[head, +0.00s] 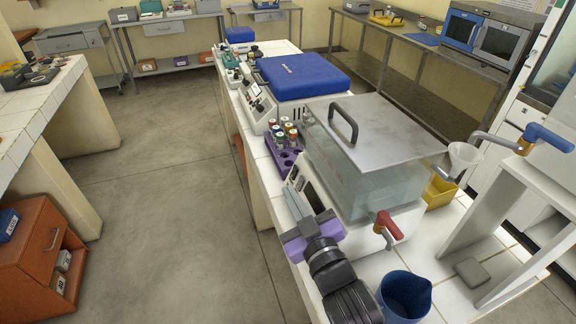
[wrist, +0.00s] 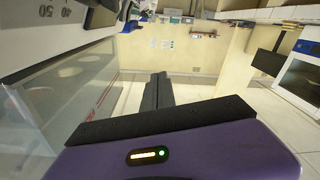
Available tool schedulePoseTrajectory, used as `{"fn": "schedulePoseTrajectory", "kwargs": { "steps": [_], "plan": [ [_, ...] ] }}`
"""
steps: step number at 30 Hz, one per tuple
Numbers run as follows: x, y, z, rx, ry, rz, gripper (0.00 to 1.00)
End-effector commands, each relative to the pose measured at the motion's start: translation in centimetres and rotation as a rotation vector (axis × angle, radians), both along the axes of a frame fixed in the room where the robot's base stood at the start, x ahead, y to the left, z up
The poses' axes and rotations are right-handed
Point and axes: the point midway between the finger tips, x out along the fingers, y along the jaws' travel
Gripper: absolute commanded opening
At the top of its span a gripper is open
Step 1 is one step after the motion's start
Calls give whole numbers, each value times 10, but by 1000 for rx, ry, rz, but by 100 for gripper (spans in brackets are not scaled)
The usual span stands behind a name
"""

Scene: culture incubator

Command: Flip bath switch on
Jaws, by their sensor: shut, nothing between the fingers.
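The water bath (head: 365,172) stands on the white tiled bench, with clear walls and a flat metal lid (head: 380,122) with a dark handle. Its control panel (head: 312,197) faces the aisle and is partly hidden behind my gripper. In the wrist view, part of the panel (wrist: 45,28) shows at top left with the numbers 40 and 50 and a dark part beside them. I cannot make out the switch or its position. My purple gripper (wrist: 159,90) is shut and empty, close in front of the panel. I cannot tell whether it touches.
A red-handled tap (head: 387,226) and a blue jug (head: 405,296) are at the near end. The aisle floor (head: 175,190) is clear.

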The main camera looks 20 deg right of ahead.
Motion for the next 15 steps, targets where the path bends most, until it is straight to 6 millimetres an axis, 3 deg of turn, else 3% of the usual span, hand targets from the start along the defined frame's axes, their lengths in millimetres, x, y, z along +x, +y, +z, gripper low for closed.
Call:
{"fn": "schedulePoseTrajectory", "kwargs": {
  "steps": [1, 6, 15],
  "plan": [
    [17, 4, 6, -5, 2, -11, 0],
    [66, 8, 21, -19, 40, -63, 0],
    [139, 17, 54, -21, 152, -168, 0]
  ]
}}
